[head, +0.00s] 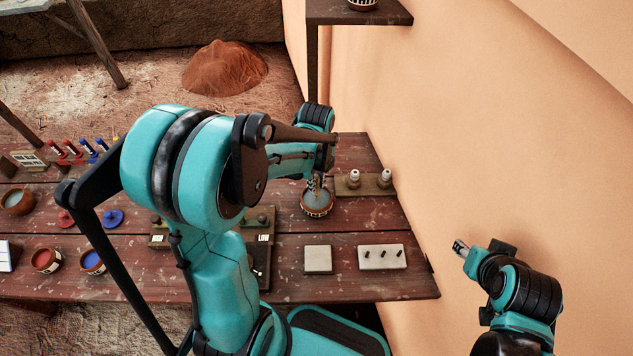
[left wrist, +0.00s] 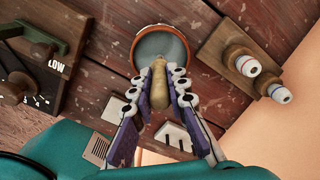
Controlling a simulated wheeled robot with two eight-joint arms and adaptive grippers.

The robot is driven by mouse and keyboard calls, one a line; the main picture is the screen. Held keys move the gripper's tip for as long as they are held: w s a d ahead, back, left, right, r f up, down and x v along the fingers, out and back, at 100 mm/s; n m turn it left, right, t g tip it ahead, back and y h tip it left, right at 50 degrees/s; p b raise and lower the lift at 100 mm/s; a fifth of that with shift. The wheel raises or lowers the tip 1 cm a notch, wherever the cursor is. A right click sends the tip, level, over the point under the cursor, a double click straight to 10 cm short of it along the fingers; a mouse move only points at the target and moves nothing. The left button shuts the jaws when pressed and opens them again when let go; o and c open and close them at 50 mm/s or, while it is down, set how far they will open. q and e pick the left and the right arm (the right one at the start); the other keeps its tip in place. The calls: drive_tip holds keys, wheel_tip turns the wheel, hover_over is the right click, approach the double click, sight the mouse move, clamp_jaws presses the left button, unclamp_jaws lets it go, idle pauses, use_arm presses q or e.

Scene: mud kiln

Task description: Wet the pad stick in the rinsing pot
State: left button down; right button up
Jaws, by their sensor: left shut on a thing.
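A round terracotta pot (head: 317,205) with grey-blue liquid stands on the table below my left gripper; it also shows in the left wrist view (left wrist: 137,38). My left gripper (head: 316,184) points down over this pot. In the left wrist view my left gripper (left wrist: 161,88) is shut on the pad stick (left wrist: 159,98), a tan, rounded stick between the purple fingers. The stick's far end overlaps the liquid in the picture; I cannot tell whether it touches it. My right gripper (head: 460,247) is at the right, away from the table; its jaw opening is unclear.
A wooden block with two white-topped pegs (head: 366,184) stands right of the pot. A pale block (head: 318,260) and a white block with dark holes (head: 382,257) lie nearer. A HIGH/LOW panel (head: 260,238) is at left. Another bowl (head: 17,203) and paint pots (head: 46,261) stand far left.

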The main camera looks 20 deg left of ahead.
use_arm(q)
drive_tip(key=shift+r+p, duration=2.65)
drive_tip(key=shift+r, duration=0.85)
